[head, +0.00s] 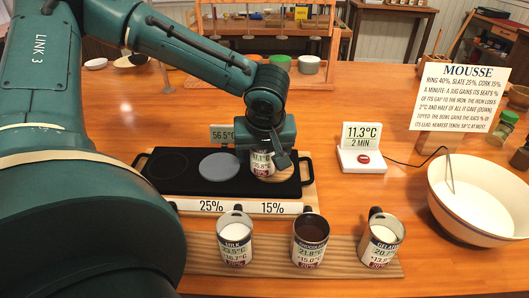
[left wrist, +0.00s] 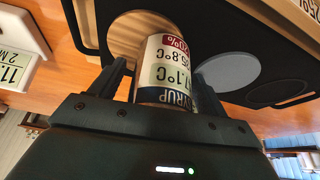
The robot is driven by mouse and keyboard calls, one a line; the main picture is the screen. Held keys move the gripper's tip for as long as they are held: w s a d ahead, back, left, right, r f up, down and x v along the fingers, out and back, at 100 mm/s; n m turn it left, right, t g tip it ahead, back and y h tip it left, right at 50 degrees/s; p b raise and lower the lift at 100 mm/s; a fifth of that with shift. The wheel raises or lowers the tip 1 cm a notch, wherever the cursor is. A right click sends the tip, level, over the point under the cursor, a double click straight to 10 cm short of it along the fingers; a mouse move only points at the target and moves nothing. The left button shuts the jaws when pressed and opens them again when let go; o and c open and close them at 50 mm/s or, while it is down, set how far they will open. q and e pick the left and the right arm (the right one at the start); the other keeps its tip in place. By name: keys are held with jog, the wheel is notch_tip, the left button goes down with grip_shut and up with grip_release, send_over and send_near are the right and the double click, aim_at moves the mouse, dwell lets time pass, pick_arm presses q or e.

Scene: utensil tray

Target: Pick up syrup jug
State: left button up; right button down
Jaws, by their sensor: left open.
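The syrup jug (head: 261,160) stands on the round cork pad at the right end of the black plate, partly hidden by my left gripper (head: 275,158). In the left wrist view the jug (left wrist: 165,70), with its white, red and blue label, shows upside down between the two fingers of my left gripper (left wrist: 162,82). The fingers are open, one on each side of the jug, with a gap showing on the left side. The jug's top is hidden behind the gripper body. My right gripper is in neither view.
The black plate (head: 190,184) also holds a grey slate disc (head: 219,166). Milk (head: 235,238), chocolate (head: 310,240) and gelatin (head: 381,240) jugs stand on a wooden board in front. A white bowl (head: 463,215) stands right, near a timer display (head: 361,160).

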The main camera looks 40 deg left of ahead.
pick_arm(q)
jog(key=shift+c, duration=0.5)
jog(key=c, duration=1.2)
jog(key=shift+r, duration=0.15)
